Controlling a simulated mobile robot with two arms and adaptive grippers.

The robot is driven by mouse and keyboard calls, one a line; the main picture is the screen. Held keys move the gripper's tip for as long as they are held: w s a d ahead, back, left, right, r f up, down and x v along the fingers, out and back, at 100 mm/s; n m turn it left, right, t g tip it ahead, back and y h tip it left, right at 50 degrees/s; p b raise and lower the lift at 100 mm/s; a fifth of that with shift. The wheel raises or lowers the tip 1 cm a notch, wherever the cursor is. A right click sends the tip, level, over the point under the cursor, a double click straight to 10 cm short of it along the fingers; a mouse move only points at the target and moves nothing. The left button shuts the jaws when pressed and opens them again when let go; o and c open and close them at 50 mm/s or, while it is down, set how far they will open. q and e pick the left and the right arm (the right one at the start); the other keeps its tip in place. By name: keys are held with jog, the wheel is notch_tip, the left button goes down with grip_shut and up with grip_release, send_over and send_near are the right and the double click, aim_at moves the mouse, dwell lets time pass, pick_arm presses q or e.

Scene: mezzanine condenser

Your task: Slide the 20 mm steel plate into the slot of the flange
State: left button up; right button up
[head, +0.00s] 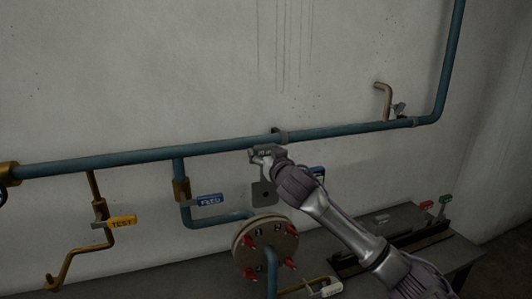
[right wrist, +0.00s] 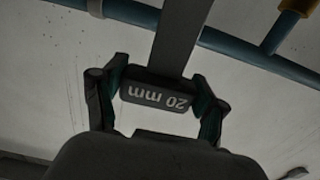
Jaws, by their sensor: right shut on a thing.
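My right gripper (head: 263,153) is shut on the 20 mm steel plate (head: 264,194), a dark grey plate that hangs below the fingers. In the right wrist view the plate's block (right wrist: 158,92), marked "20 mm" and seen upside down, sits between the two fingers, and a grey strip runs up from it. The flange (head: 247,248) is a round, tan-rimmed disc with several red bolts and white number marks, at the bottom middle of the head view. The plate is above the flange and looks apart from it. The slot cannot be made out. My left gripper is out of view.
A blue pipe (head: 110,159) runs along the wall behind my gripper. A blue-handled valve (head: 208,201) and a yellow TEST valve (head: 122,222) stand to the left. A dark bench (head: 405,218) with red and green items lies at right.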

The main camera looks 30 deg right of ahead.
jog(key=shift+s+a+f+b, duration=0.1)
jog(key=shift+s+f+b, duration=0.05)
jog(key=shift+f+b, duration=0.6)
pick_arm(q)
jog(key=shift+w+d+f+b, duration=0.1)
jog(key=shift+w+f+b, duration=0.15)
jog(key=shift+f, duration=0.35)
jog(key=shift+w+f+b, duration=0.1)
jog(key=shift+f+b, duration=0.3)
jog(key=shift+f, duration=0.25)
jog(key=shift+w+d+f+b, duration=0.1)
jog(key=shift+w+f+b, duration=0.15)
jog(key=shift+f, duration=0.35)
pick_arm(e)
jog(key=shift+f, duration=1.5)
jog(key=shift+s, duration=0.1)
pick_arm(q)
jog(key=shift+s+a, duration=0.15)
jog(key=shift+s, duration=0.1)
